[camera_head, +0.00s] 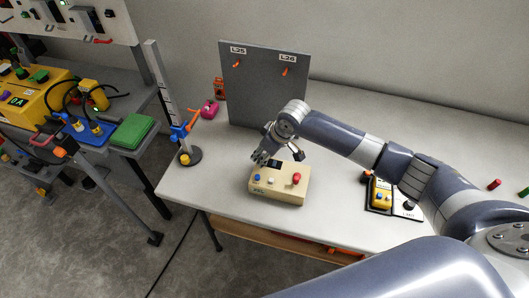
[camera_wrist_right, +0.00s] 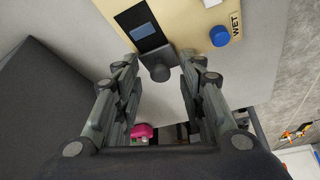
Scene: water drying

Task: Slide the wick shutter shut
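The tan box (camera_head: 284,192) stands on the white table, with a blue button (camera_head: 257,178), a pale button and a red knob on top. A dark grey sliding piece with a round grey knob (camera_wrist_right: 160,70), which looks like the wick shutter, shows in the right wrist view beside a dark window (camera_wrist_right: 146,32). My right gripper (camera_head: 262,158) is at the box's back left edge. In the right wrist view its fingers (camera_wrist_right: 160,62) are apart, one on each side of the knob, with gaps visible. In the head view the gripper partly hides the shutter. My left gripper is out of view.
A grey upright panel (camera_head: 265,90) stands behind the box. A stand with a blue clamp (camera_head: 180,130) and a pink object (camera_head: 209,109) are to the left. A yellow device (camera_head: 381,195) lies right, under my arm. The table's front edge is close to the box.

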